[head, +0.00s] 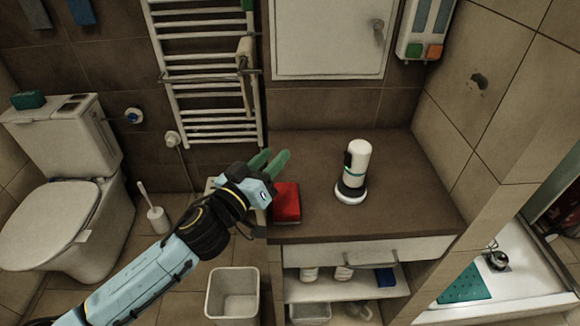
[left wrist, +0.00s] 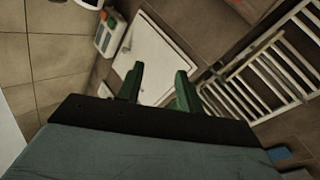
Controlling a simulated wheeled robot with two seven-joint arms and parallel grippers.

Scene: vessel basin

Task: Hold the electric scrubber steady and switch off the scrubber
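The electric scrubber (head: 354,172) is a white upright body with a teal band, a dark part on its side and a wide base. It stands upright on the brown countertop (head: 400,215). My left gripper (head: 271,160) has green fingers and is to the left of the scrubber, apart from it, above the counter's left edge. In the left wrist view the gripper's fingers (left wrist: 158,85) are spread with nothing between them. The scrubber is not clearly seen in that view. My right gripper is not in view.
A red box (head: 286,203) lies on the counter's left edge, just below my left gripper. A towel radiator (head: 205,85) is on the wall behind. A bin (head: 233,292) stands on the floor at the counter's left. The counter right of the scrubber is clear.

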